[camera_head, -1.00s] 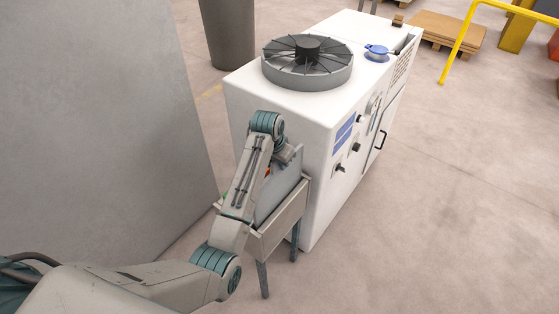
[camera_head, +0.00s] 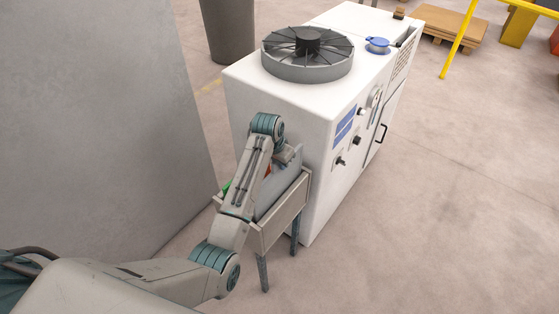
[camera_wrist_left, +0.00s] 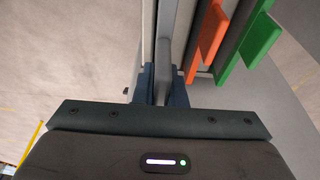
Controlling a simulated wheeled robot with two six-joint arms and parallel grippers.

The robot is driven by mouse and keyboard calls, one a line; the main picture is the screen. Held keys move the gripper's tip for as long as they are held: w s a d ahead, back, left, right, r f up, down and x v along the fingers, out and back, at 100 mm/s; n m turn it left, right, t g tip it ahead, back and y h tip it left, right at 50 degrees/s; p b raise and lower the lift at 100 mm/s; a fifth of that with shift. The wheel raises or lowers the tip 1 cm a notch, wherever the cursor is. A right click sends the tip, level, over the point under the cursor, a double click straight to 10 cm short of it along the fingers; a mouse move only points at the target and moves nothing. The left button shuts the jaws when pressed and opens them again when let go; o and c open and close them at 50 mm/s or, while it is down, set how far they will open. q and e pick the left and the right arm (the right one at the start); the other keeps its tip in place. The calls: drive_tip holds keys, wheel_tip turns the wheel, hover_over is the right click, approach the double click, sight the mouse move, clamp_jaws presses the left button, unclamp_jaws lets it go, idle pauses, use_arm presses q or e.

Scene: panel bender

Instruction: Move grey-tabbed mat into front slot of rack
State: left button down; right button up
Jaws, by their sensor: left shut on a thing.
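My left gripper (camera_wrist_left: 161,88) is shut on the grey tab (camera_wrist_left: 163,62) of the grey-tabbed mat. In the head view the left gripper (camera_head: 288,156) is above the rack (camera_head: 283,217), its fingertips mostly hidden. The held mat (camera_head: 281,186) is a light grey upright panel behind the rack's near wall, its lower part hidden by that wall. I cannot tell how deep it sits. An orange tab (camera_wrist_left: 250,40) and a green tab (camera_wrist_left: 208,38) stand to its right in the left wrist view. My right gripper is out of view.
The rack stands on legs against a white machine (camera_head: 285,115) with a round fan and knobs. A large grey panel (camera_head: 100,110) stands at left. A dark bin (camera_head: 228,35) is behind. The floor at right is clear.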

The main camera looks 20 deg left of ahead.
sight(279, 180)
use_arm(q)
drive_tip(key=shift+f+b, duration=0.35)
drive_tip(key=shift+f, duration=0.6)
drive_tip(key=shift+f+b, duration=0.7)
drive_tip(key=shift+f, duration=1.2)
drive_tip(key=shift+f+b, duration=0.75)
drive_tip(key=shift+f, duration=1.05)
drive_tip(key=c, duration=1.4)
unclamp_jaws()
